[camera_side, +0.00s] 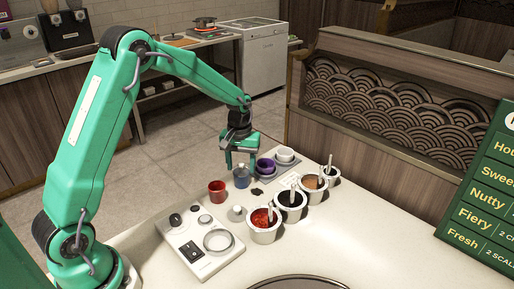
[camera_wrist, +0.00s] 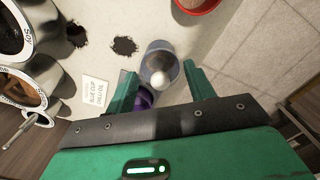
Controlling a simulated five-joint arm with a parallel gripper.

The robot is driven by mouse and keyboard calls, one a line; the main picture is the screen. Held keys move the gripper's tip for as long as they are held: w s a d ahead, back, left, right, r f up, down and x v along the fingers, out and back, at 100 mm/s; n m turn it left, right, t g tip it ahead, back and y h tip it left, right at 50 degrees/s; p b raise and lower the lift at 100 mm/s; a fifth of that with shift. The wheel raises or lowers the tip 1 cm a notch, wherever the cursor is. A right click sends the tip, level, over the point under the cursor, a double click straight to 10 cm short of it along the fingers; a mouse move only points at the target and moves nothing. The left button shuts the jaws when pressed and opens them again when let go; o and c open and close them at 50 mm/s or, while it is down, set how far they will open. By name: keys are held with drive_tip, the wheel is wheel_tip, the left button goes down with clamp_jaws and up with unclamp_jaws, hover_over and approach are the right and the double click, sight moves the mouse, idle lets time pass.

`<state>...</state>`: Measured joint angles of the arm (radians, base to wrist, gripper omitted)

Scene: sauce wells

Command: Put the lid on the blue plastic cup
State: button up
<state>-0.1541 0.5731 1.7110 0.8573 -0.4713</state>
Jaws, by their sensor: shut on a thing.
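The blue plastic cup (camera_side: 241,178) stands on the counter to the right of the red cup (camera_side: 216,190). It also shows in the wrist view (camera_wrist: 153,52), close to the fingertips. My gripper (camera_side: 241,165) points down just above the cup's rim, and its two fingers (camera_wrist: 160,75) stand either side of a round grey lid with a pale knob (camera_wrist: 160,78). My gripper is shut on this lid at its sides. The lid appears over the cup's mouth, but I cannot tell whether it touches the rim.
A purple cup (camera_side: 265,166) and white cup (camera_side: 285,155) stand close on the right. Several sauce wells with spoons, such as the red one (camera_side: 263,225), line the right. A control panel (camera_side: 199,243) lies in front. A dark splat (camera_side: 257,191) marks the counter.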

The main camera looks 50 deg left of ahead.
drive_tip(key=o, duration=1.5)
drive_tip(key=shift+r, duration=0.25)
drive_tip(key=shift+r, duration=3.25)
clamp_jaws()
